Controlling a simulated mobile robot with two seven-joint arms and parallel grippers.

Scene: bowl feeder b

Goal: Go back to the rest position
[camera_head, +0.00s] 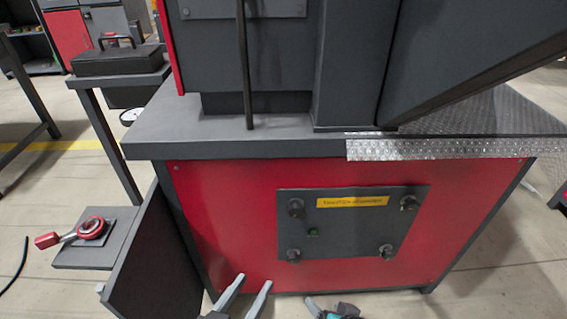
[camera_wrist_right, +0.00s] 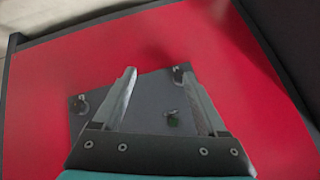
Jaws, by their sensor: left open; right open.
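My left gripper (camera_head: 254,283) is at the bottom of the head view, before the red front of the machine base. Its two fingers stand apart with nothing between them. My right gripper (camera_head: 331,307) is to the right of it, low at the picture's edge and mostly cut off. In the right wrist view my right gripper (camera_wrist_right: 159,72) has its fingers spread and empty, pointing at the red front. The dark control panel (camera_head: 350,228) on that front, with black knobs and a yellow label, also shows between the fingers in the wrist view (camera_wrist_right: 149,98).
The grey machine top (camera_head: 170,135) overhangs the red front (camera_head: 225,205), with a metal tread plate (camera_head: 440,147) at right. On the left stand a dark side plate (camera_head: 150,260), a low shelf with a red-handled part (camera_head: 90,229), and a black case (camera_head: 117,57) on a stand.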

